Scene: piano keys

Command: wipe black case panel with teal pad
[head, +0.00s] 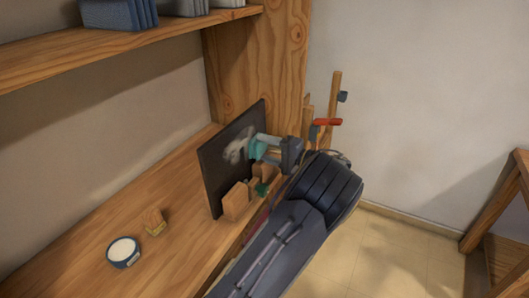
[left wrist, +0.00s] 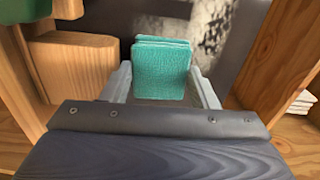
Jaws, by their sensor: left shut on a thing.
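The black case panel (head: 217,168) stands upright on the wooden bench in the head view, with a pale grey smudge (head: 238,147) on its upper part. In the left wrist view the panel's dark face (left wrist: 215,30) fills the upper middle, with pale patches on it. My left gripper (head: 262,147) is shut on the teal pad (left wrist: 162,70) and holds it in front of the panel, close to the smudge. The teal pad also shows in the head view (head: 256,149). I cannot tell whether pad and panel touch. My right gripper is not in view.
Wooden blocks (head: 237,201) stand at the panel's foot. A round tin with white contents (head: 123,251) and a small wooden block (head: 153,219) sit on the bench (head: 185,240) to the left. A shelf (head: 100,46) runs above, and a wooden post (head: 262,65) stands behind the panel.

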